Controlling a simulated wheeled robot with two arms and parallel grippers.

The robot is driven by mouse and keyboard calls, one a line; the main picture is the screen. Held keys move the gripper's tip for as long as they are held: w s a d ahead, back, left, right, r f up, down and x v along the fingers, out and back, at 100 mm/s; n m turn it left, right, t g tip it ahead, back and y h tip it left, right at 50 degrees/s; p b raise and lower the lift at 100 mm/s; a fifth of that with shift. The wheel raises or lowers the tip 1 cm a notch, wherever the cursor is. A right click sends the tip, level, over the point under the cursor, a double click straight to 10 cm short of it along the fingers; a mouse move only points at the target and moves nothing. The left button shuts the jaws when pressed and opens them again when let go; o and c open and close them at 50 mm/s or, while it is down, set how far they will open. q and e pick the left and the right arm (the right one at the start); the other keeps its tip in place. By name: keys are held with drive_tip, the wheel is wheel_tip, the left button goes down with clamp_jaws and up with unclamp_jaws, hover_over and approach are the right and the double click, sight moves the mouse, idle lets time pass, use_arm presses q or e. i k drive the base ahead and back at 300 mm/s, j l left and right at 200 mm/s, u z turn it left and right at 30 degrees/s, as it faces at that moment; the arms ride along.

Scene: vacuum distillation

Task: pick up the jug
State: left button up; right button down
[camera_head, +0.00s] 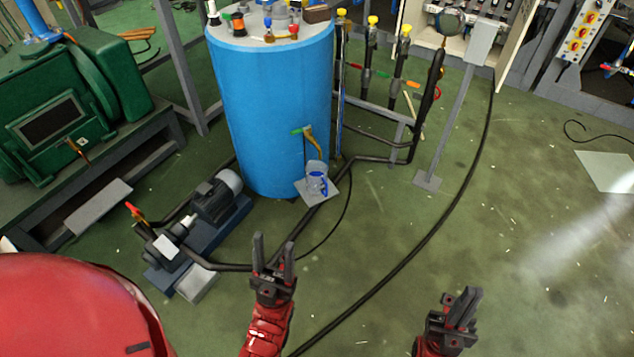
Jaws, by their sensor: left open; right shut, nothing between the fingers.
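The jug (316,178) is a small clear vessel with blue parts. It stands on a small grey plate (329,194) at the foot of the blue tank (272,110), below a tap with a green handle (303,131). My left gripper (273,250) is open and empty, with its fingers pointing up the picture, below and left of the jug and apart from it. My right gripper (466,300) is shut and empty at the lower right, well away from the jug.
A pump with a motor (216,200) stands left of the jug, and a green machine (65,100) is further left. Dark pipes (330,198) run beside the plate. A black cable (420,245) curves across the floor. Open green floor (510,200) lies to the right.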

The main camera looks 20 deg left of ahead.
sight(316, 172)
drive_tip(key=j, duration=0.5)
drive_tip(key=k+j+z, duration=0.1)
drive_tip(key=j+z, duration=0.25)
drive_tip(key=k+j+z, duration=0.15)
drive_tip(key=j+z, duration=0.25)
drive_tip(key=k+j+z, duration=0.15)
drive_tip(key=j+z, duration=0.2)
drive_tip(key=l+z, duration=0.15)
drive_tip(key=z, duration=0.35)
drive_tip(key=i+l+z, duration=0.1)
drive_tip(key=z, duration=0.35)
drive_tip(key=l+z, duration=0.1)
drive_tip(key=z, duration=0.4)
drive_tip(key=i+z, duration=0.15)
drive_tip(key=z, duration=0.35)
drive_tip(key=i+l+z, duration=0.1)
drive_tip(key=z, duration=0.4)
drive_tip(key=k+j+u, duration=0.1)
drive_tip(key=k+u, duration=0.3)
drive_tip(key=u, duration=2.6)
drive_tip(key=l+u, duration=0.35)
drive_tip(key=k+l+u, duration=0.1)
drive_tip(key=l+u, duration=0.2)
drive_tip(key=i+l+u, duration=0.6)
drive_tip(key=i+l, duration=0.1)
drive_tip(key=l, duration=0.1)
